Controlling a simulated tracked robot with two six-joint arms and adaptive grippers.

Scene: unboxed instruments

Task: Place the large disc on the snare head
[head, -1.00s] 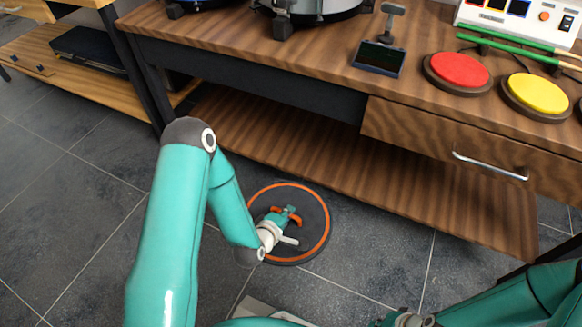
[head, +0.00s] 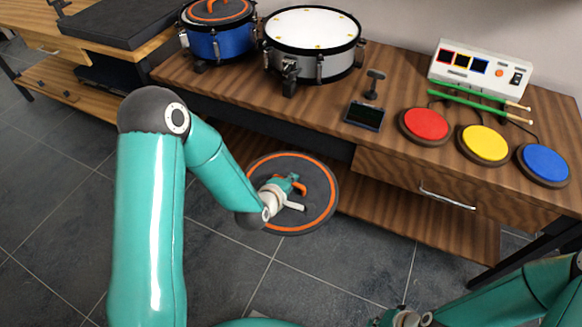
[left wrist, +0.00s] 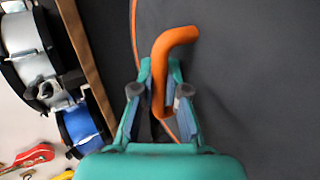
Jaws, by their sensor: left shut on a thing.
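The large disc (head: 325,205) is dark grey with an orange ring. My left gripper (head: 290,187) is shut on its orange handle, which also shows between the fingers in the left wrist view (left wrist: 165,65). The disc hangs in front of the table's front edge, over the lower shelf in the picture. The snare drum's white head (head: 312,28) is bare on top, at the back of the table; the drum shows at the left of the left wrist view (left wrist: 30,50). My right gripper (head: 398,318) is cut by the bottom edge; its fingers are unclear.
A blue drum (head: 222,44) with a smaller orange-handled disc (head: 214,10) on it stands left of the snare. A small dark screen (head: 365,116), red (head: 425,125), yellow (head: 485,144) and blue (head: 545,163) pads, green sticks (head: 470,98) and a white box (head: 475,70) occupy the right.

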